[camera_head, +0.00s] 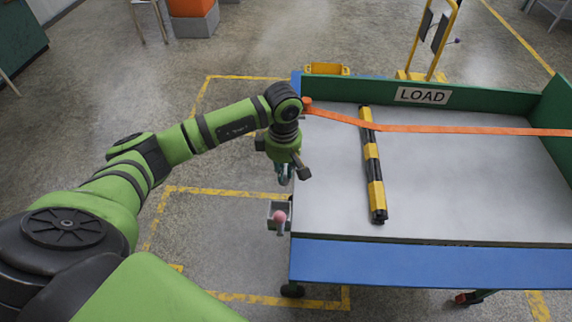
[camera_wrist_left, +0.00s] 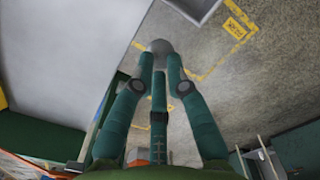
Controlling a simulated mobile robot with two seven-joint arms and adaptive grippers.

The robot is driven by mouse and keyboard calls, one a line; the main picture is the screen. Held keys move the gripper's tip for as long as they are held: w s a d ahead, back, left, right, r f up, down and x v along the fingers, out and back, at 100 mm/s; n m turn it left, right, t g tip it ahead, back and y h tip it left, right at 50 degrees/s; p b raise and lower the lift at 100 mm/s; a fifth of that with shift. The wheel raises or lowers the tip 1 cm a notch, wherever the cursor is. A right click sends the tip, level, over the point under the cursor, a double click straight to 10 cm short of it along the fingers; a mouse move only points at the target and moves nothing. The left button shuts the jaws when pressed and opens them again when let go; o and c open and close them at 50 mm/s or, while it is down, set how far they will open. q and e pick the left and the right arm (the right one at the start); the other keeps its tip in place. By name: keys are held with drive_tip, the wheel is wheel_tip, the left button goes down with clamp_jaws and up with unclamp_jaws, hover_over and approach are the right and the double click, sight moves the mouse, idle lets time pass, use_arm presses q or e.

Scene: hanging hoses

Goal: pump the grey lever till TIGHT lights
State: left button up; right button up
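My left gripper (camera_head: 284,178) points down beside the cart's near-left corner, above and behind a small grey box (camera_head: 270,210). A pinkish round knob (camera_head: 280,217) shows at this box. In the left wrist view, the teal fingers of my left gripper (camera_wrist_left: 161,60) reach toward a grey rounded end (camera_wrist_left: 162,46), perhaps the grey lever's. It sits between or just beyond the fingertips; I cannot tell whether they grip it. The rest of the lever is hidden. No TIGHT light can be made out. An orange strap (camera_head: 430,129) crosses the cart. My right gripper is out of view.
The cart's grey deck (camera_head: 480,190) has a blue front edge (camera_head: 430,262) and a green LOAD board (camera_head: 480,98). A black and yellow bar (camera_head: 372,165) lies under the strap. Yellow floor lines (camera_head: 200,191) border clear floor left of the cart.

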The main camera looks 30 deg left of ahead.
use_arm(q)
drive_tip(key=shift+f, duration=0.1)
drive_tip(key=shift+s+d+f+b, duration=0.1)
drive_tip(key=shift+s+f+b, duration=0.1)
drive_tip(key=shift+f+b, duration=0.55)
drive_tip(key=shift+s+d+f+b, duration=0.1)
drive_tip(key=shift+s+f+b, duration=0.05)
drive_tip(key=shift+f+b, duration=0.55)
